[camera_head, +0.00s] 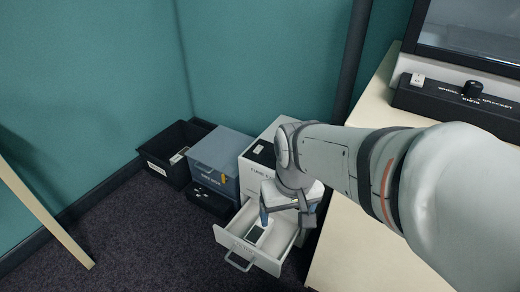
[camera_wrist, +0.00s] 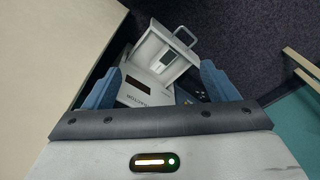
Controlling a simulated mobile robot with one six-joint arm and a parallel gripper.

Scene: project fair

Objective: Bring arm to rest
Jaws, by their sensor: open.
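My gripper (camera_head: 284,214) is at the end of my extended arm, over the open drawer (camera_head: 226,240) of a white cabinet (camera_head: 252,178). Its blue fingers are apart with nothing between them; they also frame the lower part of the wrist view (camera_wrist: 158,88). A small dark-faced item (camera_head: 256,235) lies inside the drawer; it also shows in the wrist view (camera_wrist: 166,61). The drawer (camera_wrist: 181,66) and its handle face away from me in the wrist view. My wrist partly hides the cabinet's right side in the head view.
A grey-blue box (camera_head: 222,150) and an open black bin (camera_head: 163,160) stand left of the cabinet. A pale table (camera_head: 345,240) with a black control panel (camera_head: 470,104) is at the right. Carpet (camera_head: 130,235) in front is clear.

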